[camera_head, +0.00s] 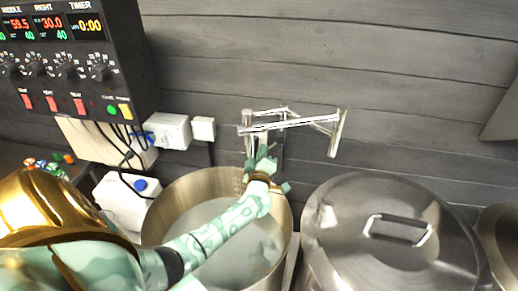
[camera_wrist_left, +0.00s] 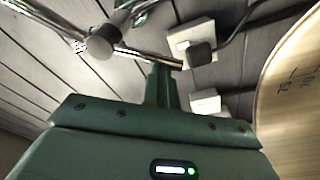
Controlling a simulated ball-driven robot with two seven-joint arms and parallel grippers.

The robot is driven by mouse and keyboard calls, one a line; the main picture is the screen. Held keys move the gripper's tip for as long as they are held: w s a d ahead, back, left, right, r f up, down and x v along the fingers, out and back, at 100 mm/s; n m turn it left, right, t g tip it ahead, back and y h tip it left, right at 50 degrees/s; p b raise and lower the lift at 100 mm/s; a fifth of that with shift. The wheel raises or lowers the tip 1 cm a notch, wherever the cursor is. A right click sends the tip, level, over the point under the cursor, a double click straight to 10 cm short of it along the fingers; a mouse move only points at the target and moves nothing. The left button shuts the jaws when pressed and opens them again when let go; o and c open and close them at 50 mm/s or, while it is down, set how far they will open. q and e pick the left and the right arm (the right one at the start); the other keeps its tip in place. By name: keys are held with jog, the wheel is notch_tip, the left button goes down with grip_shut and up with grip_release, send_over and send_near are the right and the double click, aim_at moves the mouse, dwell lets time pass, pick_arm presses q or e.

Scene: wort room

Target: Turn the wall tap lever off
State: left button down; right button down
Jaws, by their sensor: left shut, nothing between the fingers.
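The chrome wall tap (camera_head: 290,125) is mounted on the dark plank wall, with its long spout reaching right to a downturned end. My left gripper (camera_head: 263,160), pale green, is shut and empty just below the left end of the tap. I cannot tell whether its fingertips touch the tap. In the left wrist view, the tap's chrome pipes (camera_wrist_left: 150,58) cross just beyond the shut fingers (camera_wrist_left: 161,75), and a round grey-ended part (camera_wrist_left: 100,40) stands to their left. I cannot tell for sure which part is the lever. My right gripper is out of view.
An open steel pot (camera_head: 170,205) with pale liquid stands under my left forearm. A lidded steel pot (camera_head: 350,215) stands to its right. A control box (camera_head: 80,70) with cables and white wall sockets (camera_head: 168,132) is at left. The wall above the tap is clear.

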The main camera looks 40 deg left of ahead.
pick_arm(q)
jog(key=shift+w+d+f+n+g+b, duration=0.25)
jog(key=shift+d+f+n, duration=0.2)
jog(key=shift+n, duration=0.75)
jog(key=shift+w+d+f+n+g, duration=0.15)
jog(key=shift+w+d+f+n, duration=0.35)
jog(key=shift+n, duration=0.7)
jog(key=shift+w+d+f+n+g+b, duration=0.2)
jog(key=shift+d+n, duration=0.4)
jog(key=shift+n, duration=0.6)
jog(key=shift+s+d, duration=0.1)
jog(key=shift+d, duration=0.05)
